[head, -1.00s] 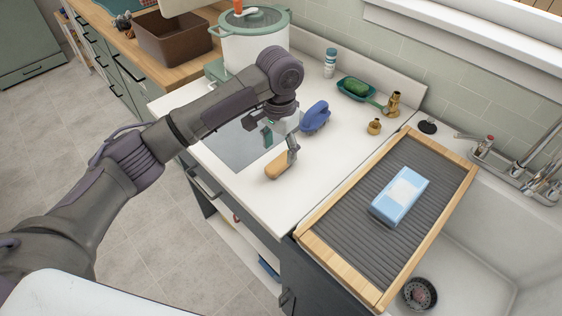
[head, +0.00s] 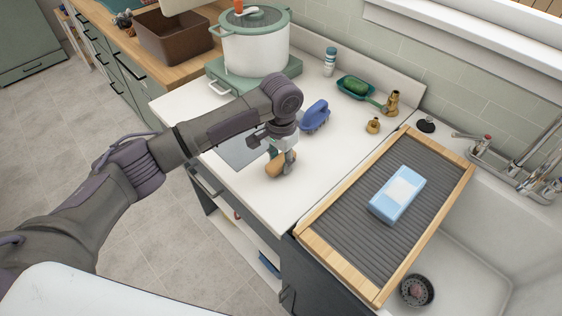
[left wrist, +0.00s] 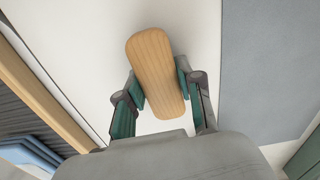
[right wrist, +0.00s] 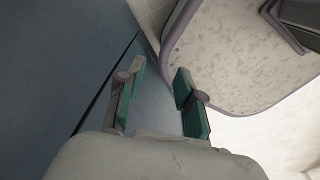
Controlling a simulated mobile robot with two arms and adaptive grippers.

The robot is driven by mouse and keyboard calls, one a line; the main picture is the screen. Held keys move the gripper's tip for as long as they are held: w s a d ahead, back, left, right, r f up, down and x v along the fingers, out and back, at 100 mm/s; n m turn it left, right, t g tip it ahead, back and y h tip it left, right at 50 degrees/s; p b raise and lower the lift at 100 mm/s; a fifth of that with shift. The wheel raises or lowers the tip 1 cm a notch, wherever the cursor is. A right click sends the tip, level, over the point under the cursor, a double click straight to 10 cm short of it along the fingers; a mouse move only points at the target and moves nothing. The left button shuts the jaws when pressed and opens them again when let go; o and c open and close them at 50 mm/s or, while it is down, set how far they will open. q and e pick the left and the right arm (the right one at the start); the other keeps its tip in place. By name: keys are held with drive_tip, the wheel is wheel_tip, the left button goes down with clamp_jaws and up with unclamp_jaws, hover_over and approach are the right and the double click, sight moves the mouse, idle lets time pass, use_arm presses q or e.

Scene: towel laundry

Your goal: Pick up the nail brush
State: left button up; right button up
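The nail brush, with a rounded wooden back, lies on the white counter near its front edge (head: 277,168). In the left wrist view the nail brush (left wrist: 155,65) lies lengthwise between my left fingers. My left gripper (head: 281,160) is lowered over it, with one finger on each side. In the left wrist view, the pads of my left gripper (left wrist: 160,84) are spread and very close to the brush's sides; I cannot tell whether they touch. The bristles are hidden. My right gripper (right wrist: 160,82) is open and empty, away from the counter.
To the right is a wood-framed ribbed drainboard (head: 350,236) with a blue-and-white package (head: 398,194). A white pot (head: 252,50) stands at the back left.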

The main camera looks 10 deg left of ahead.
use_arm(q)
drive_tip(key=c, duration=0.3)
drive_tip(key=shift+r, duration=0.15)
drive_tip(key=shift+r, duration=0.3)
drive_tip(key=r, duration=0.1)
drive_tip(key=r+b, duration=0.1)
drive_tip(key=r, duration=0.1)
drive_tip(key=shift+d+r, duration=0.25)
drive_tip(key=shift+d, duration=0.15)
drive_tip(key=s+d+r+b, duration=0.1)
drive_tip(key=s+d+r, duration=0.3)
drive_tip(key=d, duration=0.6)
wheel_tip(320, 180, up, 3)
drive_tip(key=shift+d+f+b, duration=0.15)
drive_tip(key=shift+b, duration=0.25)
drive_tip(key=shift+w, duration=0.1)
